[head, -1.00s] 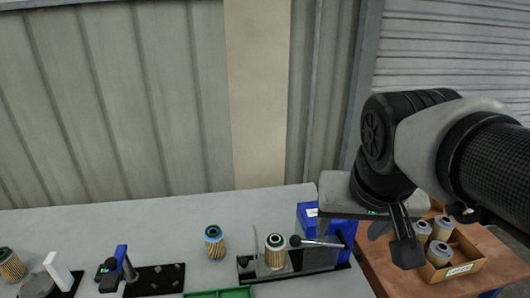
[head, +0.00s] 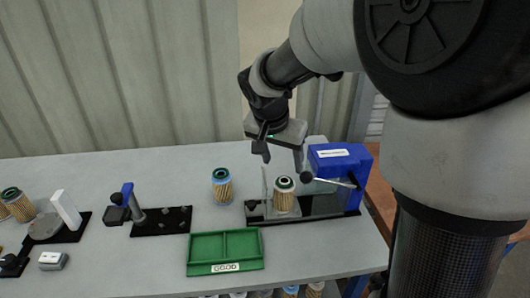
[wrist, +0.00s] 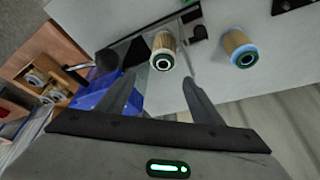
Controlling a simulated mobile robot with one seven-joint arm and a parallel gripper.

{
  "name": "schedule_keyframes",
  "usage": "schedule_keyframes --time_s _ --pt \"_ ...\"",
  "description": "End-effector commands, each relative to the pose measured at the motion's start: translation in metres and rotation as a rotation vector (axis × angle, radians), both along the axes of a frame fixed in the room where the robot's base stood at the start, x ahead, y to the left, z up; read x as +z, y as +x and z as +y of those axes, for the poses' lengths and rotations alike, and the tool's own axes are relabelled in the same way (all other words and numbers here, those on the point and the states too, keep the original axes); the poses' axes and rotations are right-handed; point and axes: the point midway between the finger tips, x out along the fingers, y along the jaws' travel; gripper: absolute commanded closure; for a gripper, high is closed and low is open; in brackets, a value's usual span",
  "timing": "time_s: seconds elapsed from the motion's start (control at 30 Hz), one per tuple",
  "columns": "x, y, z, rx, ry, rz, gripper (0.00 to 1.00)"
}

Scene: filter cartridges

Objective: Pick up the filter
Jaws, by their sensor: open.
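A filter (head: 284,195) with tan pleats and a dark green end ring stands upright on the black base of the blue-boxed fixture (head: 340,165). It also shows in the wrist view (wrist: 163,52), just beyond and between my fingertips. A second filter (head: 222,186), with a blue-green top, stands on the table left of the fixture; the wrist view shows it at the right (wrist: 240,48). My gripper (head: 279,156) is open and empty, above and slightly behind the fixture's filter, not touching it.
A green tray (head: 224,268) labelled GOOD lies in front. A blue-topped stand (head: 126,195) on a black plate is further left, with more filters (head: 17,204) at the far left. A lever with a black knob (head: 306,176) sits close to the fixture's filter.

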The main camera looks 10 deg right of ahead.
Motion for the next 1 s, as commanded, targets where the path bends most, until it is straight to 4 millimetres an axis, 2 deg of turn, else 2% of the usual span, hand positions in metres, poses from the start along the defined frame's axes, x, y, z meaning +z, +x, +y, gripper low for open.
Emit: schedule_keyframes --time_s 0.03,0.1,0.37,0.7,1.0 --pt "-0.011 0.003 -0.003 -0.001 -0.002 0.005 0.40" --pt "-0.022 0.007 -0.005 -0.001 -0.001 0.004 0.40" --pt "-0.039 0.014 -0.009 0.000 0.000 0.000 0.40" --pt "-0.080 0.034 -0.014 0.001 -0.001 0.002 0.40" --pt "-0.083 0.036 -0.015 0.000 -0.001 -0.001 0.40"
